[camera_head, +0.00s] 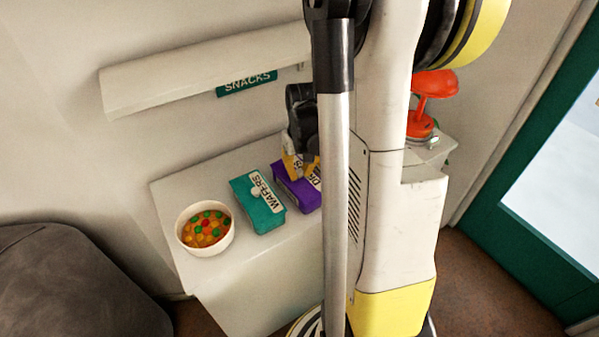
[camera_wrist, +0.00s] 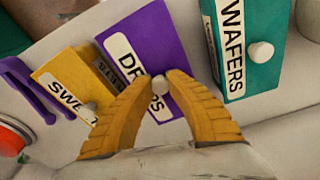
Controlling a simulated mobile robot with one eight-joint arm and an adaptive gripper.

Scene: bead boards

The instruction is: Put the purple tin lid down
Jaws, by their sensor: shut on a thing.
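The purple tin lid (camera_wrist: 145,42), with a white label reading "DROPS" partly covered, lies between the yellow and teal tins in the wrist view. My gripper (camera_wrist: 160,84) has its two yellow fingers shut on the lid's small white knob. In the head view the purple lid (camera_head: 291,186) shows beside the teal tin, partly hidden by my arm. My gripper (camera_head: 299,167) is over its far part. I cannot tell whether the lid rests on something or hangs just above it.
A teal "WAFERS" tin (camera_head: 257,203) stands close beside the purple. A yellow tin (camera_wrist: 70,85) is on the other side. A purple slotted thing (camera_wrist: 25,85) lies further left.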

